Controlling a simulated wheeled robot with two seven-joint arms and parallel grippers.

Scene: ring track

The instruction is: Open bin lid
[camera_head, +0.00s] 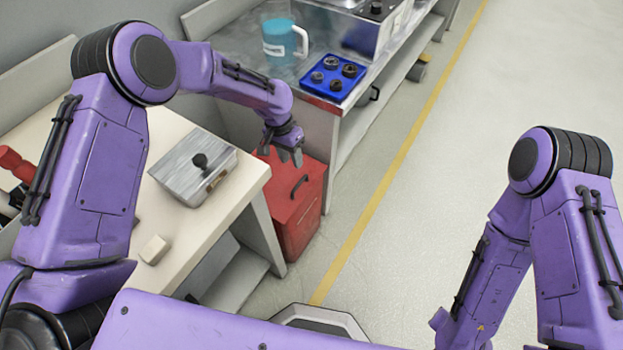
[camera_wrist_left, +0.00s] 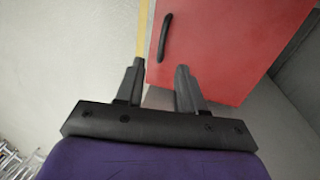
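The red bin (camera_head: 300,222) stands on the floor between the near table and the far counter. Its red lid (camera_head: 290,182) is shut and has a dark handle (camera_head: 299,186) near its right side. My left gripper (camera_head: 291,158) is above the back part of the lid, pointing down, apart from the handle. In the left wrist view the gripper (camera_wrist_left: 158,72) is open with nothing between its fingers. The lid (camera_wrist_left: 225,50) and its black handle (camera_wrist_left: 165,37) show ahead of the fingertips. My right arm shows at the right in the head view, but its gripper is not visible.
The near table (camera_head: 160,222) holds a grey metal box (camera_head: 180,178) with a black knob and a small pale block (camera_head: 154,250). The far counter (camera_head: 240,45) holds a blue pitcher (camera_head: 279,40) and a blue tray (camera_head: 320,88) with dark round parts. The floor (camera_head: 450,120) right of the yellow line is clear.

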